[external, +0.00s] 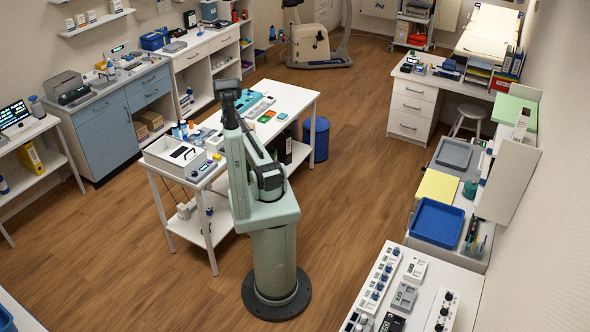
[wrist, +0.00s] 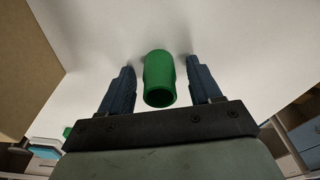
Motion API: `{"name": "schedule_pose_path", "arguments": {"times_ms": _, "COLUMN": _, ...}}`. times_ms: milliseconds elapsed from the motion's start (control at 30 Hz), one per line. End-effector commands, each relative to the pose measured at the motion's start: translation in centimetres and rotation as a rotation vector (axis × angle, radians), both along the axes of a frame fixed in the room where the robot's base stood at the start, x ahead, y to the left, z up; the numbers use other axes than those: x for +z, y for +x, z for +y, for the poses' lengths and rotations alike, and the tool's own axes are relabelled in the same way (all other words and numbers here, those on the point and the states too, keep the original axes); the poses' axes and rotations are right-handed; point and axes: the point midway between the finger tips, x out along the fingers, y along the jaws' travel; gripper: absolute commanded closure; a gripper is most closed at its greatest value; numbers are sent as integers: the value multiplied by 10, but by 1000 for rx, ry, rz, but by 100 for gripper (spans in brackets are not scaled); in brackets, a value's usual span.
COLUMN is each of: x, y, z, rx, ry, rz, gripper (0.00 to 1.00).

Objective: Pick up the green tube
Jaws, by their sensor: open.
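The green tube (wrist: 159,75) shows in the middle of the wrist view against a white surface, with its darker round end facing the camera. My gripper (wrist: 160,66) is open, with one dark blue finger on each side of the tube. Gaps show between the tube and both fingers, so neither appears to touch it. In the external view my arm stands at the near side of the white table (external: 287,94). I cannot make out the fingers or the tube there.
A white box (external: 163,158) and several small bottles stand on the table's left part. A teal tray (external: 248,101) lies farther back. In the wrist view a tan panel (wrist: 28,65) is at the left and a light blue object (wrist: 46,148) at lower left.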

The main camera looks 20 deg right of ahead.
Motion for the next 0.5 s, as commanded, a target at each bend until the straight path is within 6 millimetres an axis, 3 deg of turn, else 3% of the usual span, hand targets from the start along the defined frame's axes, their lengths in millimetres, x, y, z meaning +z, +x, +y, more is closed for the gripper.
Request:
{"name": "schedule_pose_path", "arguments": {"times_ms": 167, "x": 0, "y": 0, "z": 0, "rx": 0, "ry": 0, "rz": 0, "gripper": 39}}
{"name": "schedule_pose_path", "arguments": {"times_ms": 500, "x": 1, "y": 0, "z": 0, "rx": 0, "ry": 0, "rz": 0, "gripper": 71}}
